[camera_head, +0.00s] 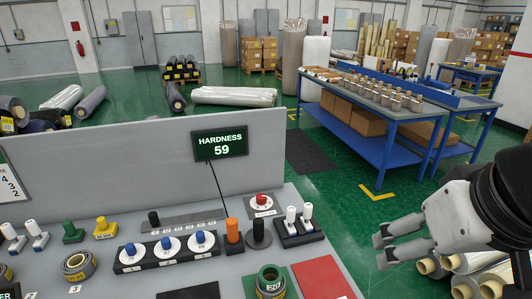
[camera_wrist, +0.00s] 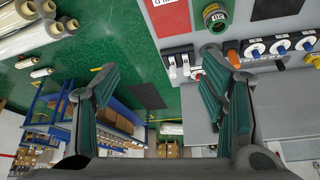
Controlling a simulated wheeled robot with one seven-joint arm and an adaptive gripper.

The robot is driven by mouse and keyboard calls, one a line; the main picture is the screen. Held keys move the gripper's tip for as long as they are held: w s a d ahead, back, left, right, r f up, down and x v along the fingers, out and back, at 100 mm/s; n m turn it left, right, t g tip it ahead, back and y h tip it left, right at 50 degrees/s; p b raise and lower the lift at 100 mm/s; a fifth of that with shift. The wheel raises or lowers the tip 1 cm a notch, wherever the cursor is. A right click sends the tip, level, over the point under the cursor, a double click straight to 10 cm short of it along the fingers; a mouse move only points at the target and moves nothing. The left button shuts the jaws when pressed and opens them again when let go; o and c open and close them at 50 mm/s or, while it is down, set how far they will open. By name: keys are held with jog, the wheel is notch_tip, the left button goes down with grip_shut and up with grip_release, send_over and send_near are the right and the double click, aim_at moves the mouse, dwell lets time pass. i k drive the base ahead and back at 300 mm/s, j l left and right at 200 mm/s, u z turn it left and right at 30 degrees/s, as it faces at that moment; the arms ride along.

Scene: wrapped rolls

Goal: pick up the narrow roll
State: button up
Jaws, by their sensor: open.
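My gripper (camera_head: 382,247) is at the right in the head view, its two fingers apart and pointing left. In the wrist view my gripper (camera_wrist: 158,82) is open, with nothing between its green-padded fingers. Wrapped rolls with pale cores (camera_head: 490,287) lie below my gripper at the lower right, partly hidden by my arm. In the wrist view, large wrapped rolls (camera_wrist: 38,32) lie at the upper left, with two smaller rolls (camera_wrist: 42,72) below them. Short rolls, one grey-brown (camera_head: 78,266) and one green (camera_head: 270,283), sit on the grey console. I cannot tell which is the narrow roll.
The console (camera_head: 235,275) carries knobs, switches and an upright panel with a screen reading "HARDNESS 59" (camera_head: 220,143). A blue table (camera_head: 385,160) with several small rolls stands beyond my gripper.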

aim_at(79, 265)
jog(key=k+j+u, duration=0.1)
jog(key=u, duration=1.45)
jog(key=i+j+z, duration=0.15)
jog(key=j, duration=0.2)
jog(key=i+j+z, duration=0.35)
jog(key=j, duration=0.35)
jog(key=i+j+z, duration=0.2)
jog(key=j, duration=0.2)
jog(key=i+j+z, duration=0.15)
jog(key=j, duration=0.25)
jog(key=j+z, duration=0.15)
jog(key=j, duration=0.25)
